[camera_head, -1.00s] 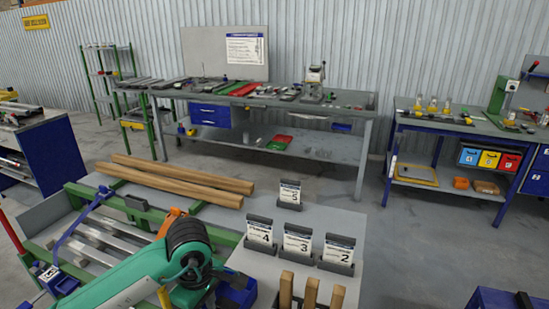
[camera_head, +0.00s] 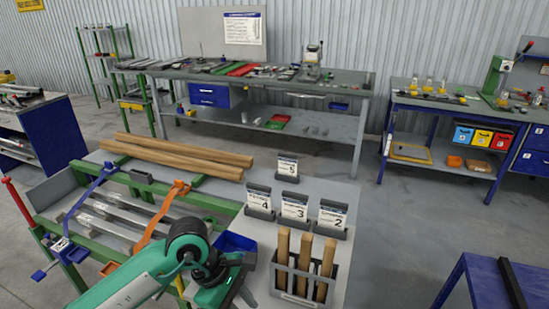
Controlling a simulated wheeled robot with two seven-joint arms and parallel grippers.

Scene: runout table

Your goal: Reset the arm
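My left arm (camera_head: 135,283) is green and comes in from the bottom left. It bends at a dark joint over the front of the runout table (camera_head: 345,200). Its dark gripper (camera_head: 232,290) points down near the bottom edge, beside the grey rack of wooden bars (camera_head: 300,292). Its fingertips are not clear, so I cannot tell whether it is open or shut. I see nothing held in it. My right gripper is not in view.
Square wooden beams (camera_head: 180,158) lie at the table's back. Metal bars (camera_head: 120,218) lie left, near a blue clamp (camera_head: 92,190) and an orange clamp (camera_head: 160,222). Numbered card holders (camera_head: 294,208) stand right of the arm. A blue table (camera_head: 480,285) is lower right.

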